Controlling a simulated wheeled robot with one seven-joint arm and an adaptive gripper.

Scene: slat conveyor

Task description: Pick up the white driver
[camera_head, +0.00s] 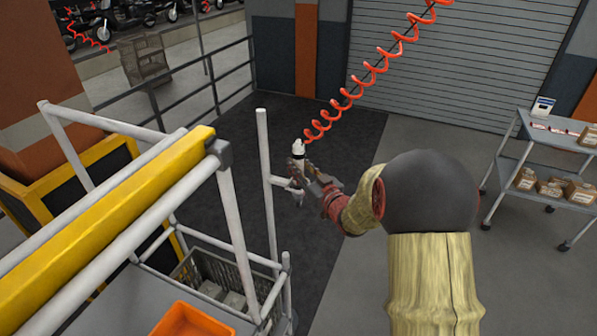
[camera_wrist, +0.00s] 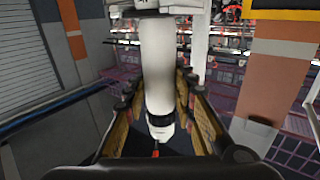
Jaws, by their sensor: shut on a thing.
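The white driver (camera_head: 298,149) hangs upright at the lower end of a red coiled hose (camera_head: 371,72) in the head view. My gripper (camera_head: 302,172) is at the driver's body in the head view. In the wrist view my gripper (camera_wrist: 160,112) has a finger on each side of the driver and is shut on it. My fingers partly hide the driver's middle in the head view.
A white-post frame (camera_head: 266,185) stands close left of the driver, beside a yellow beam (camera_head: 120,200). A grey wire basket (camera_head: 215,275) and an orange bin (camera_head: 190,322) are below. A shelf cart (camera_head: 540,170) with boxes stands at right. The dark floor mat behind is clear.

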